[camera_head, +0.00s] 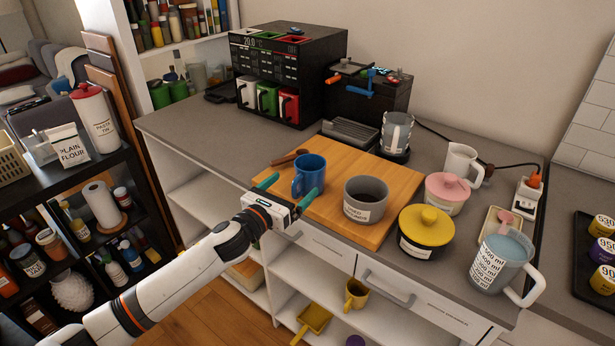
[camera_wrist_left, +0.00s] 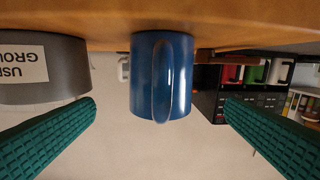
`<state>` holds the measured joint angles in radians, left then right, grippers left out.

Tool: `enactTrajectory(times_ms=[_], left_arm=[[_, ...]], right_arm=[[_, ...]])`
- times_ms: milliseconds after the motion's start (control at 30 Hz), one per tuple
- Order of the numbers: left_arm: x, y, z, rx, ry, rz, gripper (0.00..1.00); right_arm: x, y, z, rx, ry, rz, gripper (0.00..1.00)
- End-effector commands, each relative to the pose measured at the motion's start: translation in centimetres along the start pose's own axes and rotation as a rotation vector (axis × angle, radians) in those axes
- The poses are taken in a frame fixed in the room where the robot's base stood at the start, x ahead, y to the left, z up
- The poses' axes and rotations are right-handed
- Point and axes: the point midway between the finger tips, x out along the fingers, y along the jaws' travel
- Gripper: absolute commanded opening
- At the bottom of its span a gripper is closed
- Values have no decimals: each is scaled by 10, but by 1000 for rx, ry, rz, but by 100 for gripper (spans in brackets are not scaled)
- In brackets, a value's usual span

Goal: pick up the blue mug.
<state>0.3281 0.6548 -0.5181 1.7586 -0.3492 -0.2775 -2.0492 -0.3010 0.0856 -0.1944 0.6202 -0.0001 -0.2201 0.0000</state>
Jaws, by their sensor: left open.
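The blue mug (camera_head: 309,174) stands upright near the left end of the wooden board (camera_head: 405,186) on the counter. My left gripper (camera_head: 286,187) is open at the board's front edge, its green fingers pointing towards the mug, with one finger left of it and one in front of it. In the left wrist view the picture is upside down, and the blue mug (camera_wrist_left: 161,78) sits centrally beyond the two green fingers (camera_wrist_left: 158,132), its handle facing the camera. The gap between the fingers is empty. My right gripper does not show.
A grey labelled pot (camera_head: 365,200) stands close right of the mug; it also shows in the wrist view (camera_wrist_left: 42,70). A wooden spoon (camera_head: 290,157) lies behind the mug. A yellow-lidded pot (camera_head: 427,228) and measuring jug (camera_head: 498,265) stand farther right. The black drawer machine (camera_head: 283,70) is behind.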

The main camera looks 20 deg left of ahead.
Motion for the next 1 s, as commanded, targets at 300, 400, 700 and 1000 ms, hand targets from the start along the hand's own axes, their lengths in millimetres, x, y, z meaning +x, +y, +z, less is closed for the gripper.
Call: enactTrajectory(times_ms=[300, 400, 700, 1000], left_arm=[[28, 1, -6, -4, 1, -1, 94], [44, 2, -11, -5, 1, -1, 94], [67, 2, -7, -3, -2, 0, 94], [66, 2, -7, -3, -2, 0, 74]], right_arm=[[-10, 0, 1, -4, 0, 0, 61], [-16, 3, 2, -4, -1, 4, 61], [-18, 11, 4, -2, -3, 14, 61], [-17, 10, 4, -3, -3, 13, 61]])
